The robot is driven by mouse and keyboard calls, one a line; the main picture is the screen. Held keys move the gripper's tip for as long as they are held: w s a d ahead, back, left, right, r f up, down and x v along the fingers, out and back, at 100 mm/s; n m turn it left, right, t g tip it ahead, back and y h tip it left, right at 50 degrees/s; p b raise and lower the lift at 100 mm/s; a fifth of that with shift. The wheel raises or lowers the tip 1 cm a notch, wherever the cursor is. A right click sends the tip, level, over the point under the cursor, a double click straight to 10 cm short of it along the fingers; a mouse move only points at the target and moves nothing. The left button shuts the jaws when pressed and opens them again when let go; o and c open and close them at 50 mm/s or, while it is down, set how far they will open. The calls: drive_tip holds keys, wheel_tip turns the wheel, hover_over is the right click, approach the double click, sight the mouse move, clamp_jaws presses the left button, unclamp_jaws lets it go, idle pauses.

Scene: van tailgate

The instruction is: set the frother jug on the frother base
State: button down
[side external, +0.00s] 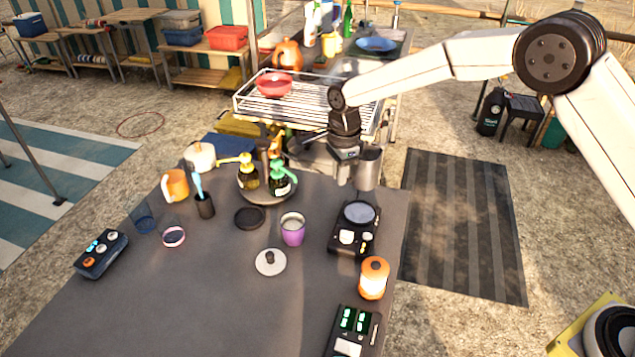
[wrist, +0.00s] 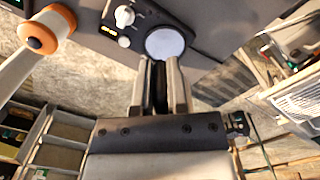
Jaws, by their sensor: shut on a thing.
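The frother jug (side external: 369,169) is a grey metal cylinder, held roughly upright above the table's right edge in the side view. My gripper (side external: 346,178) is at its left side. In the wrist view my gripper (wrist: 164,72) is shut on a dark upright strip, apparently the jug's handle. The frother base (side external: 342,246) is a black unit with a round grey plate, a white knob and buttons, below the jug and clear of it. It also shows in the wrist view (wrist: 148,14). A pale disc lies just beyond the fingertips there; I cannot tell whether it is jug or plate.
An orange-topped lamp (side external: 374,277) and a black device (side external: 352,332) stand in front of the base. A purple cup (side external: 292,230) and a round lid (side external: 270,262) are left of it. Pump bottles (side external: 281,180) stand behind on a round tray. A wire rack (side external: 300,103) is behind the gripper.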

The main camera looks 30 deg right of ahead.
drive_tip(key=shift+f, duration=1.6)
drive_tip(key=shift+f, duration=0.2)
drive_tip(key=shift+f, duration=2.7)
drive_tip(key=shift+f, duration=0.55)
drive_tip(key=c, duration=0.9)
unclamp_jaws()
drive_tip(key=shift+f, duration=0.1)
drive_tip(key=shift+d+r, duration=0.15)
drive_tip(key=shift+r, duration=2.65)
drive_tip(key=shift+d+r, duration=0.1)
drive_tip(key=shift+r, duration=2.65)
